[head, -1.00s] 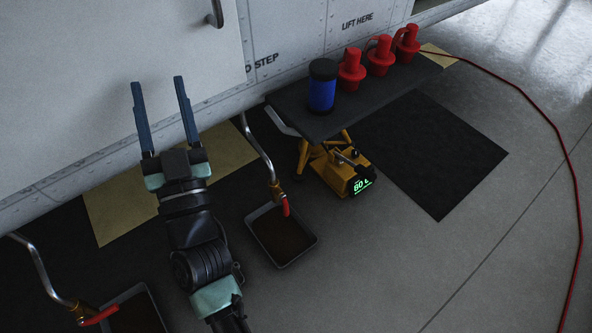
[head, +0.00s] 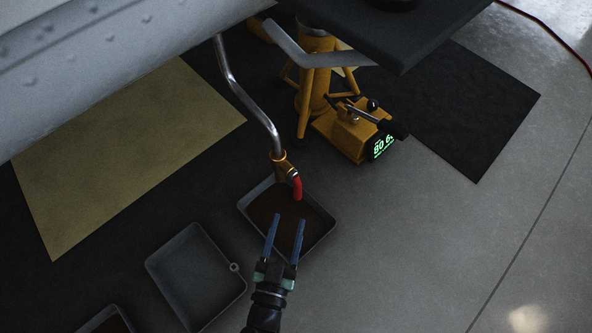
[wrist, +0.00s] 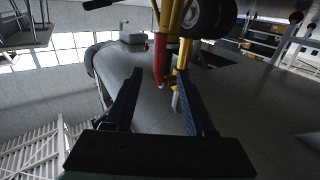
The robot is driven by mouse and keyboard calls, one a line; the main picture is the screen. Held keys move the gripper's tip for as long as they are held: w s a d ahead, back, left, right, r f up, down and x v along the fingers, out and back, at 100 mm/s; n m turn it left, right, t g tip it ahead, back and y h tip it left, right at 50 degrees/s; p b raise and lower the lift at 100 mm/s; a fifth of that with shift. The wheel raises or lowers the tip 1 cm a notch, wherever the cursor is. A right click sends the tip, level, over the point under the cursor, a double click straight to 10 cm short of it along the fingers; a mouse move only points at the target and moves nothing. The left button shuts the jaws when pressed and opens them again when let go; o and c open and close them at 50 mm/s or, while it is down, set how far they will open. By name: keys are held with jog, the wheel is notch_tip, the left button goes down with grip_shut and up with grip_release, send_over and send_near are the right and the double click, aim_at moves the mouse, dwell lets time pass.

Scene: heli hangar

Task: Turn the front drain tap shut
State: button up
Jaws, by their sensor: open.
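A drain tap (head: 281,165) with a brass body hangs at the end of a bent metal pipe (head: 245,98) in the head view. Its red handle (head: 296,187) points downward. A grey drip tray (head: 246,203) with dark contents lies beneath it. My gripper (head: 288,220) is open and empty, its blue fingers pointing toward the tap from the near side. In the wrist view the red handle (wrist: 160,62) appears between and just beyond the open fingertips. I cannot tell whether they touch it.
A second grey tray (head: 160,259) lies left of my gripper, and another (head: 105,322) is cut off at the bottom left. A yellow stand (head: 316,80) and a yellow unit with a green display (head: 355,135) stand right of the pipe. Open floor (head: 440,240) lies right.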

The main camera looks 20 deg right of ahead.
aim_at(296, 186)
jog(key=b+x, duration=0.6)
jog(key=x, duration=0.6)
jog(key=shift+w+d, duration=0.25)
jog(key=shift+c, duration=0.2)
grip_shut()
dwell(0.8)
